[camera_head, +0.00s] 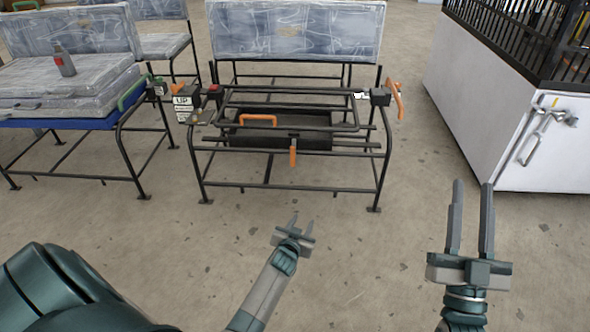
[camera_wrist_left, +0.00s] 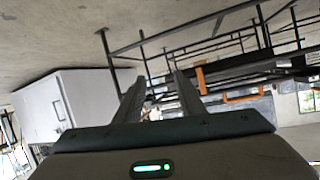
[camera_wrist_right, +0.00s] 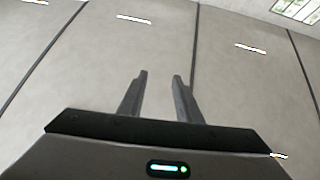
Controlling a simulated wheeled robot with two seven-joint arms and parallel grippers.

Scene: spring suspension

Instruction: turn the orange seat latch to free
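A black metal seat frame (camera_head: 330,189) with a grey backrest (camera_head: 295,32) stands ahead. It carries several orange parts: a lever (camera_head: 397,100) at its right side, a tab (camera_head: 293,153) hanging at the front middle, and a handle (camera_head: 258,118) on the dark box under the frame. I cannot tell for certain which is the seat latch. Orange pieces also show in the left wrist view (camera_wrist_left: 241,97). My left gripper (camera_head: 292,220) is open and empty, in front of and below the frame. My right gripper (camera_head: 472,185) is open and empty, right of the frame.
A white cabinet (camera_head: 490,110) with a black railing stands at the right. At the left is another bench (camera_head: 70,85) with stacked cushions, a bottle (camera_head: 64,60) and a green handle (camera_head: 131,92). An "UP" label (camera_head: 182,100) is between the benches. The floor before the frame is clear.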

